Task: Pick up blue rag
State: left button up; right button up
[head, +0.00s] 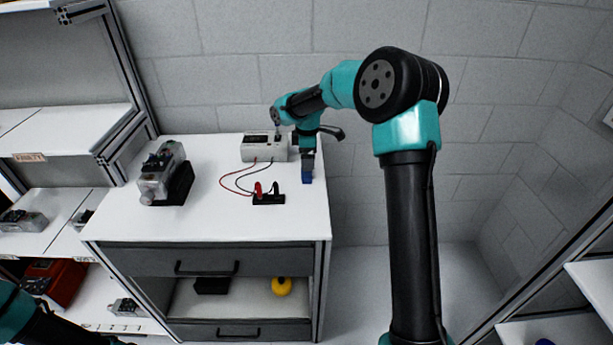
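My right arm reaches over the white-topped cabinet (215,212) from the right. Its gripper (308,163) points down near the right edge of the top, small and seen edge-on. A small dark blue piece (307,179) shows right at its fingertips and may be the blue rag. I cannot tell whether the fingers are closed on it, or whether it rests on the top. Part of my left arm shows in the bottom left corner, and its gripper is out of view.
A grey-white meter box (259,147) stands behind, with red and black leads running to a black block (268,198). A grey motor-like device (163,175) on a black stand is at the left. The cabinet's open middle holds a yellow object (281,286). Shelves stand at left.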

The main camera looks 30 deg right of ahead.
aim_at(307, 175)
jog(key=shift+f, duration=1.1)
jog(key=shift+f, duration=0.1)
jog(key=shift+w+f, duration=0.1)
jog(key=shift+f, duration=2.4)
jog(key=shift+a, duration=0.1)
jog(key=shift+c, duration=0.4)
jog(key=c, duration=0.9)
